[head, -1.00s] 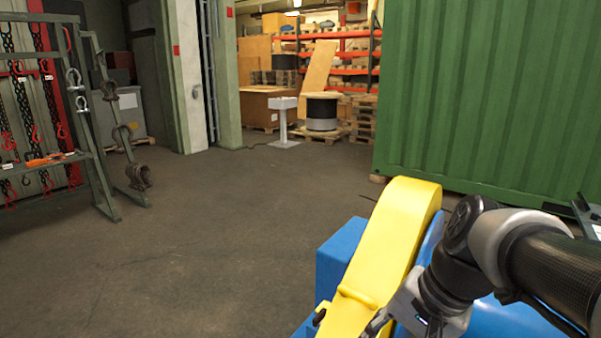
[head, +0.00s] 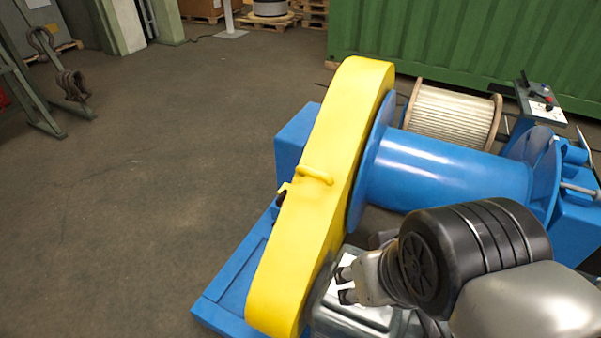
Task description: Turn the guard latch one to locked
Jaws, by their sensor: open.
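The yellow chain guard (head: 345,130) is a long, rounded cover running from the upper middle to the lower left in the head view. A yellow handle (head: 315,175) stands out on its face. A small dark part with a yellow tab (head: 283,193), perhaps a guard latch, sits at the guard's left edge; its position cannot be made out. My gripper (head: 344,286) is right of the guard's lower part, with its fingers pointing left. It is open, seems empty and looks apart from the latch, on the other side of the guard.
A blue drum (head: 450,170) lies right of the guard on a blue frame (head: 235,275). A wooden reel of pale rope (head: 452,113) and a control stand (head: 540,100) are behind it. A green container (head: 450,40) closes the back.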

